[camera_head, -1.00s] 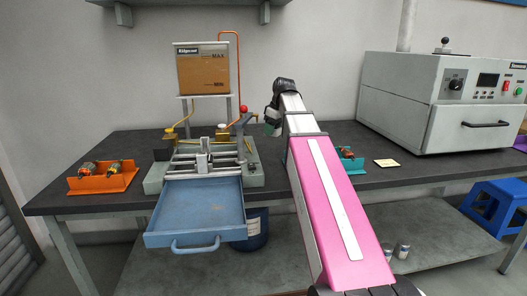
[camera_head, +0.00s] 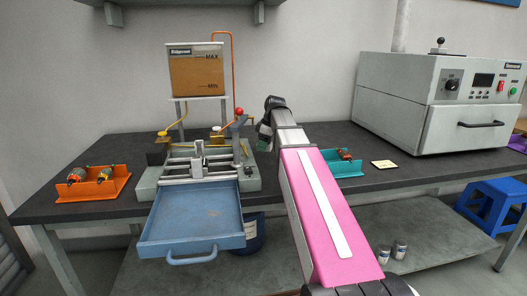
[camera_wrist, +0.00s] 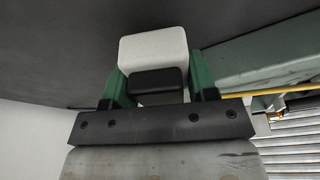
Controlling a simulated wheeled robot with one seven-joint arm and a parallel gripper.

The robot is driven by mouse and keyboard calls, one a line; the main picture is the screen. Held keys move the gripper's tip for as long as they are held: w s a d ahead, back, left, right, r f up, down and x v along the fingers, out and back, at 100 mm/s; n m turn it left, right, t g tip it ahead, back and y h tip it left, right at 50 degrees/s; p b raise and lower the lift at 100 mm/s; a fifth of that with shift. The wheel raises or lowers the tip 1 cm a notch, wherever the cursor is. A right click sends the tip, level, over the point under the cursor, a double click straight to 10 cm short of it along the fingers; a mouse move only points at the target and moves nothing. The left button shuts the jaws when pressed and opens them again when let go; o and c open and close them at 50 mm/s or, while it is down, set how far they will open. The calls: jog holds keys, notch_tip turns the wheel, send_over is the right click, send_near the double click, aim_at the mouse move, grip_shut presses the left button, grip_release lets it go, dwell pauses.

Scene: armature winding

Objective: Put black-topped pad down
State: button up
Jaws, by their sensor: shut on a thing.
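The black-topped pad shows in the wrist view as a white block (camera_wrist: 153,48) with a black part (camera_wrist: 158,81). It sits between the two green fingers of my gripper (camera_wrist: 155,85), which is shut on it. In the wrist view the dark bench top fills the area beyond the pad; I cannot tell if they touch. In the head view my gripper (camera_head: 264,140) is small and partly hidden by my wrist, over the bench just right of the winding machine (camera_head: 200,165). The pad is too small to make out there.
The machine's blue drawer (camera_head: 190,220) sticks out past the bench front. An orange holder (camera_head: 95,190) with wound parts stands at the left, a teal holder (camera_head: 345,168) right of my arm.

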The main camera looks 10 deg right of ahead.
aim_at(271, 144)
jog(key=shift+f, duration=1.4)
jog(key=shift+f, duration=0.1)
jog(key=o, duration=0.9)
jog(key=v, duration=1.1)
jog(key=shift+r, duration=0.25)
jog(key=shift+s+d+r, duration=0.1)
jog(key=shift+r, duration=0.3)
jog(key=shift+s, duration=0.1)
